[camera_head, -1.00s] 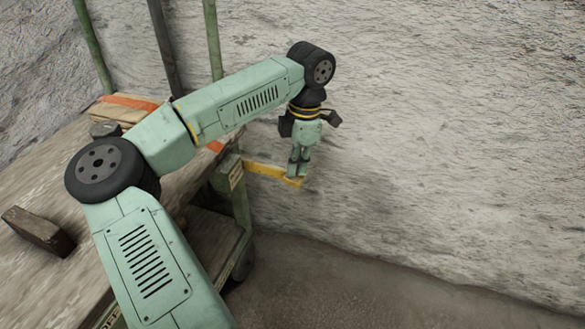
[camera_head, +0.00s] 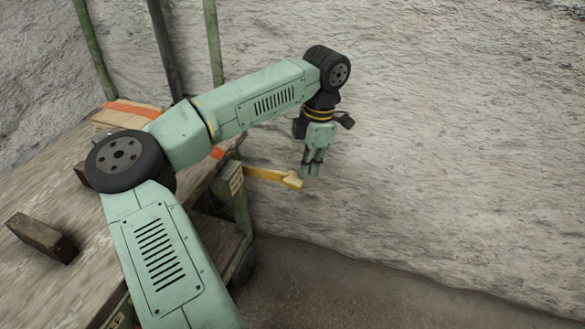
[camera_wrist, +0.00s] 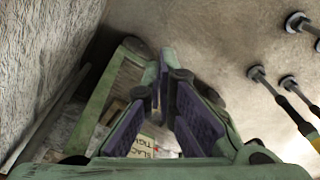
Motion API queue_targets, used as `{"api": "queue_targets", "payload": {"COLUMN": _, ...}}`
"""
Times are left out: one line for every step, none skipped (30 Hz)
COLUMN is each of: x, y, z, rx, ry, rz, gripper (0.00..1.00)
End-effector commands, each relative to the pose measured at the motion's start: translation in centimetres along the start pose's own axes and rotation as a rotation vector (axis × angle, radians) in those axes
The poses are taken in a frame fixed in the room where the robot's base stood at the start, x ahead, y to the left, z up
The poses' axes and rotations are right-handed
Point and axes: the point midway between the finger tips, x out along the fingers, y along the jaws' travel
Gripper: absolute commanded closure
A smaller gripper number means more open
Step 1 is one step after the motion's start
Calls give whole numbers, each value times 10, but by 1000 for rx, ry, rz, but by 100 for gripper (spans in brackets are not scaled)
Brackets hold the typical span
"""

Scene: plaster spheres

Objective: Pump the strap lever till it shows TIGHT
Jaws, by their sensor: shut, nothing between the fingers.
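The strap lever (camera_head: 268,176) is a yellow bar. It reaches right from a green bracket (camera_head: 234,183) with a pale label at the table's corner, and its wider free end shows near my fingers. My gripper (camera_head: 309,173) points down, shut and empty, just right of that end; I cannot tell whether it touches. In the wrist view my shut fingers (camera_wrist: 172,95) fill the middle. Behind them a pale label (camera_wrist: 142,147) is partly hidden, with words that look like SLACK and TIGHT. No indicator can be made out.
A worn wooden table (camera_head: 65,200) stands at left, with a dark block (camera_head: 42,237) and an orange-banded board (camera_head: 128,112) on it. A rough pale wall (camera_head: 450,130) rises close behind my gripper. The floor (camera_head: 350,290) at right is clear. Green and dark poles stand behind the table.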

Motion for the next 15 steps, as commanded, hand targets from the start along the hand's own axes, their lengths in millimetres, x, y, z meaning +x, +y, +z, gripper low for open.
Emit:
{"api": "queue_targets", "payload": {"x": -1, "y": 0, "z": 0, "rx": -1, "ry": 1, "rz": 0, "gripper": 100}}
{"api": "queue_targets", "payload": {"x": -2, "y": 0, "z": 0, "rx": -1, "ry": 1, "rz": 0, "gripper": 100}}
{"api": "queue_targets", "payload": {"x": -5, "y": 0, "z": 0, "rx": -1, "ry": 1, "rz": 0, "gripper": 100}}
{"api": "queue_targets", "payload": {"x": -8, "y": 0, "z": 0, "rx": -1, "ry": 0, "rz": 0, "gripper": 100}}
{"api": "queue_targets", "payload": {"x": -12, "y": 0, "z": 0, "rx": -1, "ry": 0, "rz": 1, "gripper": 100}}
{"api": "queue_targets", "payload": {"x": -18, "y": 1, "z": 0, "rx": -1, "ry": 1, "rz": 2, "gripper": 100}}
{"api": "queue_targets", "payload": {"x": -24, "y": 1, "z": 0, "rx": -1, "ry": 1, "rz": 3, "gripper": 100}}
{"api": "queue_targets", "payload": {"x": -29, "y": 0, "z": 0, "rx": -1, "ry": 1, "rz": 3, "gripper": 100}}
{"api": "queue_targets", "payload": {"x": -38, "y": 1, "z": 0, "rx": 0, "ry": 0, "rz": 3, "gripper": 100}}
{"api": "queue_targets", "payload": {"x": -45, "y": 1, "z": 0, "rx": -1, "ry": 0, "rz": 4, "gripper": 100}}
{"api": "queue_targets", "payload": {"x": -52, "y": 0, "z": 0, "rx": 0, "ry": 0, "rz": 4, "gripper": 100}}
{"api": "queue_targets", "payload": {"x": -61, "y": 0, "z": 0, "rx": 0, "ry": 1, "rz": 3, "gripper": 100}}
{"api": "queue_targets", "payload": {"x": -67, "y": 1, "z": 0, "rx": -1, "ry": 0, "rz": 4, "gripper": 100}}
{"api": "queue_targets", "payload": {"x": -74, "y": 1, "z": 0, "rx": -1, "ry": 0, "rz": 3, "gripper": 100}}
{"api": "queue_targets", "payload": {"x": -82, "y": 0, "z": 0, "rx": -1, "ry": 0, "rz": 3, "gripper": 100}}
